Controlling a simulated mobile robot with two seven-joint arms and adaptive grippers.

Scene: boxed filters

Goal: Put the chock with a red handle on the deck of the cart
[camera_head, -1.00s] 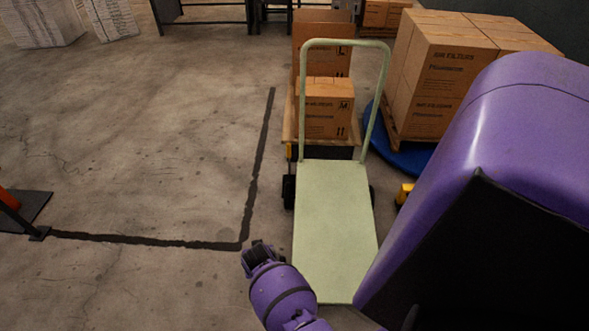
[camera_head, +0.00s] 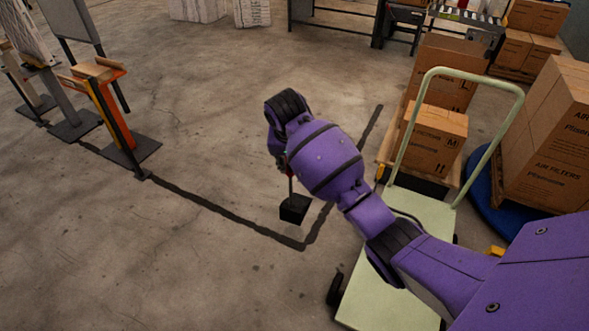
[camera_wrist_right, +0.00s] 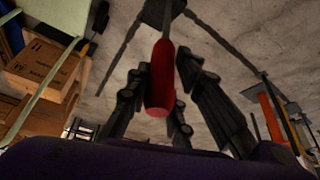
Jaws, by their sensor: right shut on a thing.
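The chock is a black block (camera_head: 294,208) hanging from a thin rod below my right gripper (camera_head: 284,158) in the head view. Its red handle (camera_wrist_right: 160,80) shows between the fingers of my right gripper (camera_wrist_right: 160,100) in the right wrist view, with the dark block (camera_wrist_right: 162,12) beyond it. My right gripper is shut on the handle and holds the chock above the floor. The cart has a pale green deck (camera_head: 385,290) and a pale green push handle (camera_head: 478,80). The chock is left of the deck, not over it. My right arm hides part of the deck. My left gripper is not in view.
Cartons (camera_head: 436,140) stand on a trolley behind the cart. Stacked filter boxes (camera_head: 555,140) stand on a blue round base (camera_head: 485,195) at the right. An orange and black stand (camera_head: 112,110) is at the left. The floor left of the cart is clear.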

